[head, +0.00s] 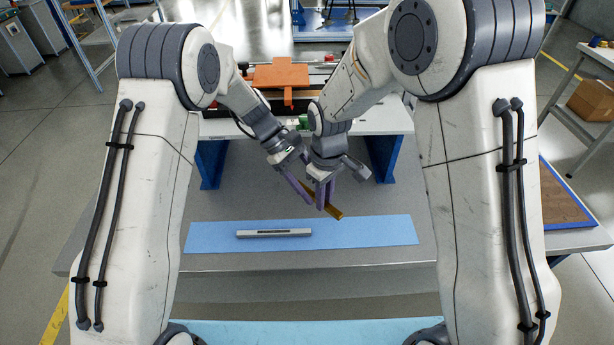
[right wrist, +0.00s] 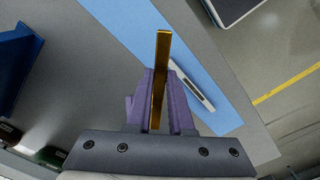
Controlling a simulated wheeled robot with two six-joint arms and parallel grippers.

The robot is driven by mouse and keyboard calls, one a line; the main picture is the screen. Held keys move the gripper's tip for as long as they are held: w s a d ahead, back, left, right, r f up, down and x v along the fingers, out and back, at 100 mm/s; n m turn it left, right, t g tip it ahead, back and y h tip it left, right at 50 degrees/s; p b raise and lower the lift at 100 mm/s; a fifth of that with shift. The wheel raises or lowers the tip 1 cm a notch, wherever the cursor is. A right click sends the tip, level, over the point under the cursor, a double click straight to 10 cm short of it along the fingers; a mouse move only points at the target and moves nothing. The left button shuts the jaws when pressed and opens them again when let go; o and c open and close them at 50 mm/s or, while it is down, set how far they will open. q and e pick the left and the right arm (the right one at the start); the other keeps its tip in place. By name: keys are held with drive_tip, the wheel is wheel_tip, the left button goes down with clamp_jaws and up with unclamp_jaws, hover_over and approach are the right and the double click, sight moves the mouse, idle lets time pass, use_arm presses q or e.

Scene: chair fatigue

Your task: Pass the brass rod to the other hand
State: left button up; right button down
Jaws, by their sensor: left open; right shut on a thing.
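The brass rod (head: 335,212) is held above the table in the head view, slanting down to the right. My right gripper (head: 326,204) is shut on it. In the right wrist view the rod (right wrist: 163,55) stands out beyond the purple fingers of that gripper (right wrist: 161,95).
A grey slotted bar (head: 273,233) lies on a blue mat (head: 370,231) on the grey table (head: 230,190) below the grippers. Behind stands a raised white shelf (head: 385,122) on blue supports, with an orange thing (head: 282,75) beyond. The mat's right part is clear.

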use_arm(q)
clamp_jaws()
drive_tip(key=shift+d, duration=0.1)
use_arm(e)
drive_tip(key=shift+a, duration=0.1)
use_arm(q)
drive_tip(key=shift+w, duration=0.15)
use_arm(e)
drive_tip(key=shift+s, duration=0.2)
idle(0.9)
use_arm(q)
drive_tip(key=shift+r, duration=0.1)
use_arm(e)
drive_tip(key=c, duration=0.7)
unclamp_jaws()
drive_tip(key=shift+w, duration=0.1)
drive_tip(key=shift+w, duration=0.1)
